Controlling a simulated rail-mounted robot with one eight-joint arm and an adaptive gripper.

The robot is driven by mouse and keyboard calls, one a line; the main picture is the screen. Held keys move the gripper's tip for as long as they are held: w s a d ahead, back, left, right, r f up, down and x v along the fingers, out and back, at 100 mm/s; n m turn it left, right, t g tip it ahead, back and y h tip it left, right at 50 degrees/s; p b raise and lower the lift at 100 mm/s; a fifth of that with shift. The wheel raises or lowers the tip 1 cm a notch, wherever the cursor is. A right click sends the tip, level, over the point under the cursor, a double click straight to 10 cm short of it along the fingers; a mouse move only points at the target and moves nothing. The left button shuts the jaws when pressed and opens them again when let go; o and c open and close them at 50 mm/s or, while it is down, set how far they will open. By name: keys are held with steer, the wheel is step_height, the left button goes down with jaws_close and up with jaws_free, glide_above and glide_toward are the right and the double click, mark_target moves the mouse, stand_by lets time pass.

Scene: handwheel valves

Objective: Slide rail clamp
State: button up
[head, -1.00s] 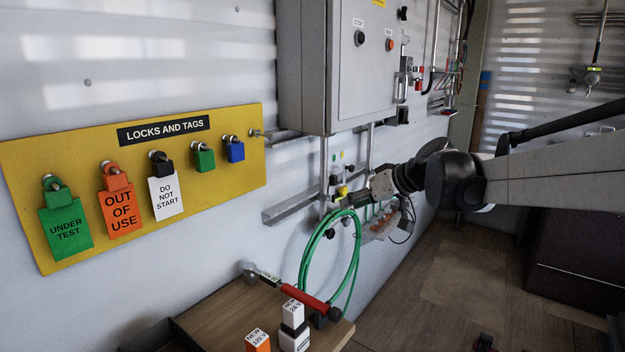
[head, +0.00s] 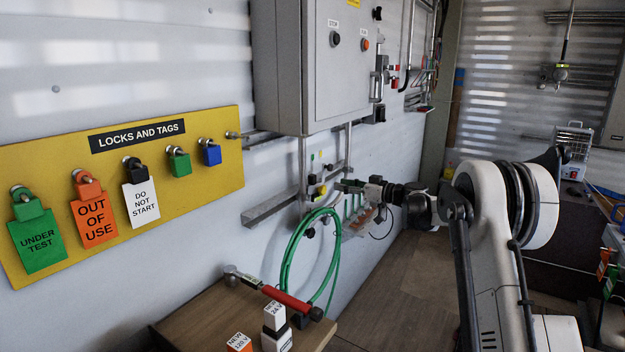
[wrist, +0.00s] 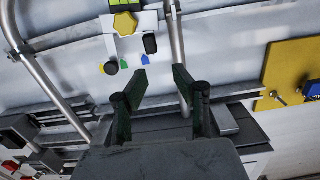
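What looks like the rail clamp, a pale block with a yellow knob (wrist: 125,23), is at the top of the wrist view, left of a vertical pipe. A black knob (wrist: 150,43) sits below right of it. In the head view a small yellow part (head: 321,190) shows by the wall pipes under the grey cabinet; I cannot tell for sure that it is the same clamp. My gripper (wrist: 160,79) is open and empty in the wrist view, its fingertips below the clamp and apart from it. In the head view my gripper (head: 343,186) is close to the pipes.
A grey cabinet (head: 330,65) hangs above the pipes. A green hose (head: 287,262) hangs below my gripper. A yellow lock board (head: 225,155) is at the left.

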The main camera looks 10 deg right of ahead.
mark_target(315, 179)
steer(key=x, duration=0.4)
steer(key=w+x, duration=0.1)
steer(key=x, duration=0.4)
steer(key=d+x, duration=0.1)
steer(key=x, duration=0.3)
steer(key=shift+w+a+f, duration=0.15)
steer(key=shift+w+f, duration=0.1)
steer(key=shift+w, duration=0.2)
steer(key=shift+c, duration=0.5)
jaws_close()
